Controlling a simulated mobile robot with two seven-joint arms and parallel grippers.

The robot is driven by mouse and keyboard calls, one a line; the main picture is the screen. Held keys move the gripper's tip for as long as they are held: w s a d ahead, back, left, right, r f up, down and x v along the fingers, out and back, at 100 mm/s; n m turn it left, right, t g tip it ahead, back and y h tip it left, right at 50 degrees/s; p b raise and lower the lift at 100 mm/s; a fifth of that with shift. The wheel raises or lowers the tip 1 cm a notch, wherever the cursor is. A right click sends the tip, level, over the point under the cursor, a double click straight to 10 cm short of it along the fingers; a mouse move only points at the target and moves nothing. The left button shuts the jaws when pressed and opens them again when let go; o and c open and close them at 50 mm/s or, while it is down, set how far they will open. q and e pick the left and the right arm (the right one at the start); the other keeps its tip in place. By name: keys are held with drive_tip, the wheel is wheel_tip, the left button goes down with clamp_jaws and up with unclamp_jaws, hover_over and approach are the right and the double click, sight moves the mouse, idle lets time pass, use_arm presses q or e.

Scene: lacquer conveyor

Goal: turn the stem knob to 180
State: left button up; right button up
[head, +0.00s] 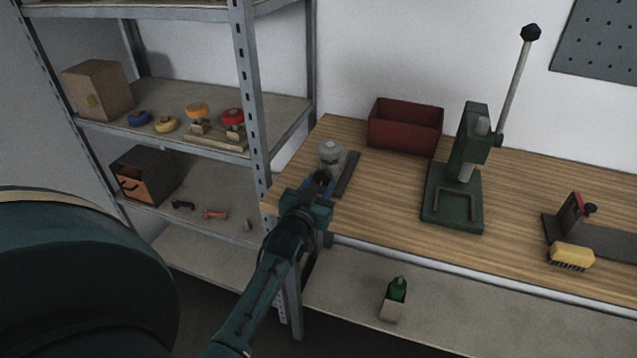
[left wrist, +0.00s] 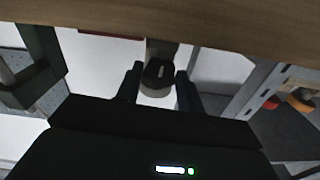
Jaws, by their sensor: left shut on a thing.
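My left gripper (head: 320,183) reaches to the left front edge of the wooden workbench. It is shut on the stem knob, a small dark piece with a pale mark (left wrist: 158,72) between the two fingers in the left wrist view. In the head view the gripper mostly hides the knob; a bit of blue shows at the fingertips. A pale grey rounded fitting (head: 331,154) stands just behind the gripper, beside a dark flat plate. The knob's angle cannot be read. My right gripper is not in view.
A red bin (head: 405,125) and a green lever press (head: 456,185) stand on the workbench (head: 385,205). A yellow brush (head: 571,256) lies at the right. A metal shelf (head: 262,110) with coloured knobs and boxes stands close on the left. The bench between fitting and press is clear.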

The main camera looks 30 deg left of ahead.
use_arm(q)
drive_tip(key=shift+n, duration=0.5)
drive_tip(key=o, duration=1)
drive_tip(key=shift+s, duration=0.1)
